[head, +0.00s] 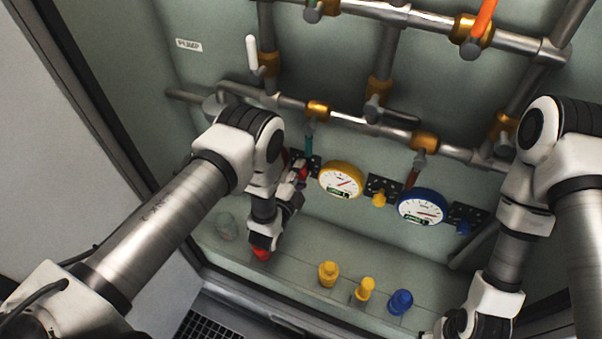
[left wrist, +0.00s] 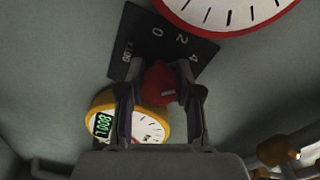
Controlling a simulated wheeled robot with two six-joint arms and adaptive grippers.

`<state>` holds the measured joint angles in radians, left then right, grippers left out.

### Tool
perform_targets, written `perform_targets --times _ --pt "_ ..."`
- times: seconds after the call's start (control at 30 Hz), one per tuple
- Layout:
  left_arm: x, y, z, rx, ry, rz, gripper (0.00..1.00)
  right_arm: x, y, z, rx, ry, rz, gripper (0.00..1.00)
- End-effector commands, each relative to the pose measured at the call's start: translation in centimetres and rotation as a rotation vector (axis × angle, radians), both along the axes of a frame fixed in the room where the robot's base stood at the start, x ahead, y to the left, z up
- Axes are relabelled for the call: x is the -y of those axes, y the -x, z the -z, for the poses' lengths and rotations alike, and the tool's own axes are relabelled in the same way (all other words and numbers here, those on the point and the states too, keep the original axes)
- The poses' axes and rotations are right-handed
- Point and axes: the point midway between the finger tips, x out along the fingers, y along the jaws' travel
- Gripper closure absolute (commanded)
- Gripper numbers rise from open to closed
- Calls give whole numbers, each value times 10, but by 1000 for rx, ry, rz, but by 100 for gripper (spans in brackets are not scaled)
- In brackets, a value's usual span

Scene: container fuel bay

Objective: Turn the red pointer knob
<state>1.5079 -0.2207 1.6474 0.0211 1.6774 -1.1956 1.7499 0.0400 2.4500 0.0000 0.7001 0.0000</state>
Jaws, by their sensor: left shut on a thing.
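The red pointer knob (left wrist: 162,82) sits on a black plate (left wrist: 185,45) marked 0, 2 and 4 in the left wrist view. My left gripper (left wrist: 160,92) has one finger on each side of the knob and is shut on it. In the head view my left gripper (head: 299,175) reaches up to the panel, left of the yellow gauge. The wrist and fingers hide most of the knob and its plate there. My right arm comes in at the right; its gripper is out of the picture below.
A yellow gauge (head: 341,180) and a blue gauge (head: 422,207) are right of my left gripper. Pipes (head: 345,122) with valves run above. Red (head: 262,254), yellow (head: 328,273) and blue (head: 400,301) pieces stand on the ledge below. A red-rimmed gauge (left wrist: 228,12) is close by.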

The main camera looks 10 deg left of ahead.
Motion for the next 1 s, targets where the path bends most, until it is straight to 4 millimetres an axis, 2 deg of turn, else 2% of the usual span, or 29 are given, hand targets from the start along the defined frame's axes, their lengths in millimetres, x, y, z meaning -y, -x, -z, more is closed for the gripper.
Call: perform_targets --times 0.63,0.67,0.7,1.0 --pt "0 -2 -4 19 -53 0 100 0 0 3 0 0 0 43" --pt "0 -2 -4 19 -53 0 56 0 0 3 0 0 0 43" --pt "0 -2 -3 18 -53 -1 42 0 0 3 0 0 0 43" --pt "0 0 -1 13 -53 0 40 0 0 4 0 0 0 43"
